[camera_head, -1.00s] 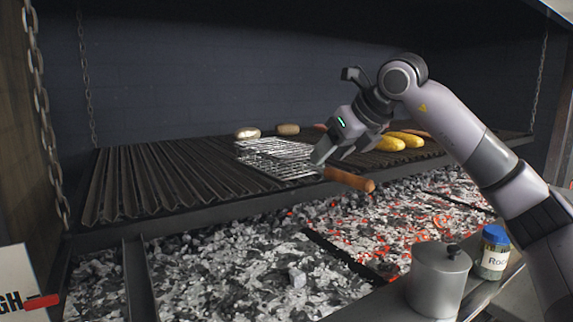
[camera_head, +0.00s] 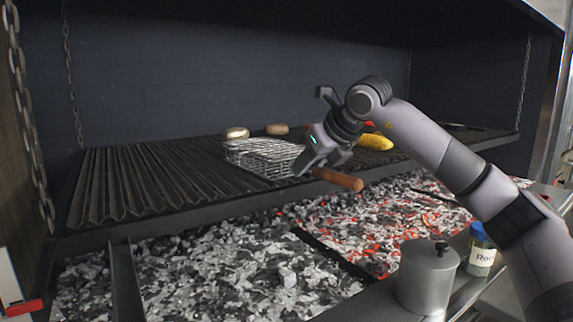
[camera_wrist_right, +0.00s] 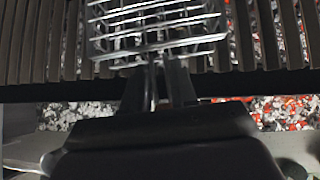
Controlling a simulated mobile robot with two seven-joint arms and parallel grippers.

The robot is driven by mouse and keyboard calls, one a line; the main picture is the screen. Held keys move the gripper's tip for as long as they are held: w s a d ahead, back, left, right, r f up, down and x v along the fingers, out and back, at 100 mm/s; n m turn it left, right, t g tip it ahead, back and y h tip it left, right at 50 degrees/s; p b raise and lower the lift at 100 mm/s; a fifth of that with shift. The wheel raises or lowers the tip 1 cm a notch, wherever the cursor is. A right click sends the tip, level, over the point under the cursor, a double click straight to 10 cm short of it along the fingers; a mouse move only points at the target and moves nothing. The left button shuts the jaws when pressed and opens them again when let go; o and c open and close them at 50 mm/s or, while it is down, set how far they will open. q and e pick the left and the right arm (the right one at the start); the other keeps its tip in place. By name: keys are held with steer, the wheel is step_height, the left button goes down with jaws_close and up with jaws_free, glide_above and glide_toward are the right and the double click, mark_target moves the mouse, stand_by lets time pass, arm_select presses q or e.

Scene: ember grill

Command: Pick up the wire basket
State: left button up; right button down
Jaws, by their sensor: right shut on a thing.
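The wire basket (camera_head: 262,156) is a flat metal cage with a wooden handle (camera_head: 338,179). It is at the front of the ridged grill grate, with the handle sticking out past the grate's front edge. My right gripper (camera_head: 306,168) is shut on the basket where the wire meets the handle. In the right wrist view the basket's wires (camera_wrist_right: 155,25) lie just beyond the fingers (camera_wrist_right: 157,85), over the grate bars. Whether the basket touches the grate is hard to tell. My left gripper is not in view.
Two pale round pieces (camera_head: 237,133) lie behind the basket, and yellow corn (camera_head: 375,142) lies right of it. Glowing coals (camera_head: 400,220) spread below the grate. A metal pot (camera_head: 427,275) and a blue-lidded jar (camera_head: 481,250) stand on the front ledge. The grate's left part is clear.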

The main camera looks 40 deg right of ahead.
steer(key=shift+r, duration=0.15)
arm_select(q)
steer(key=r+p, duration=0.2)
steer(key=p, duration=0.1)
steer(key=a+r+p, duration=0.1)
steer(key=p, duration=0.1)
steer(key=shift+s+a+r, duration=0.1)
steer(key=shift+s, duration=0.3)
arm_select(e)
step_height(320, 180, up, 20)
